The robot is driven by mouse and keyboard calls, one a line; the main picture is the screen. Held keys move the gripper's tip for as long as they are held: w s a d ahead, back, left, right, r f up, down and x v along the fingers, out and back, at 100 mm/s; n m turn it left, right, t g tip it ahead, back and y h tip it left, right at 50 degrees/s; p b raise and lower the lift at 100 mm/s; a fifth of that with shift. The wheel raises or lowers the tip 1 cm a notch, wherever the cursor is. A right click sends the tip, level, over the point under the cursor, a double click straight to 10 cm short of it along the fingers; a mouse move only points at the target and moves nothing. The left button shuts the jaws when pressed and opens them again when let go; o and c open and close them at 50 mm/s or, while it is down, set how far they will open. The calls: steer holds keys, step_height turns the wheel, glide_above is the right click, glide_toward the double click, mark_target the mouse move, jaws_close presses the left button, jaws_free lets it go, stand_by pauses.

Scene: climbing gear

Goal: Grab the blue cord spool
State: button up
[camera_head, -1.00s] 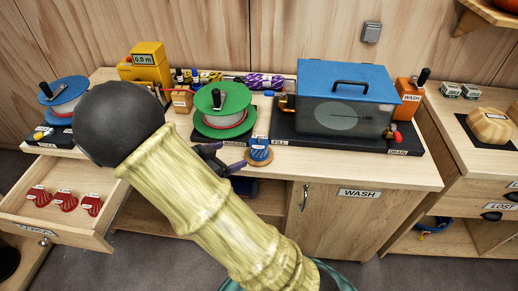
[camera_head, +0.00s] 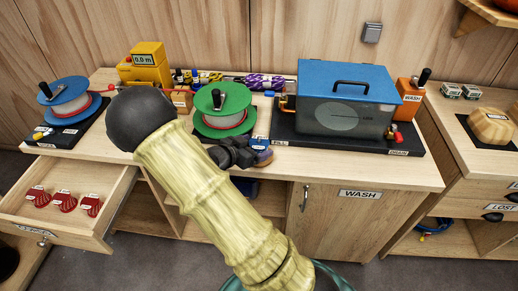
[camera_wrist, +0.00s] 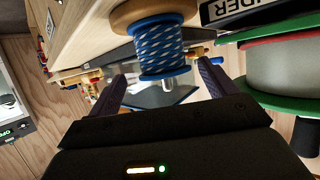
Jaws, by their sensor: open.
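The blue cord spool (camera_wrist: 158,48) has patterned blue cord and a wooden end flange. In the wrist view it lies between the two fingertips of my gripper (camera_wrist: 167,68), with a gap visible on each side. My gripper is open and does not hold it. In the head view the spool (camera_head: 263,157) stands near the bench's front edge, partly hidden behind my dark gripper (camera_head: 246,155), which is just to its left.
A green reel (camera_head: 223,125) stands close behind the spool. A blue-lidded wash tank (camera_head: 345,112) on a black tray is to the right. An open drawer (camera_head: 75,225) with red items juts out at left. A blue reel (camera_head: 62,88) stands at back left.

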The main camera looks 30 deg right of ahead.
mark_target(258, 145)
steer(key=shift+w+x, duration=0.2)
steer(key=shift+x, duration=2.45)
steer(key=shift+a+f, duration=0.1)
steer(key=shift+a, duration=0.1)
steer(key=c, duration=1.1)
step_height(258, 145, up, 18)
steer(key=p, duration=0.2)
steer(key=shift+p, duration=0.35)
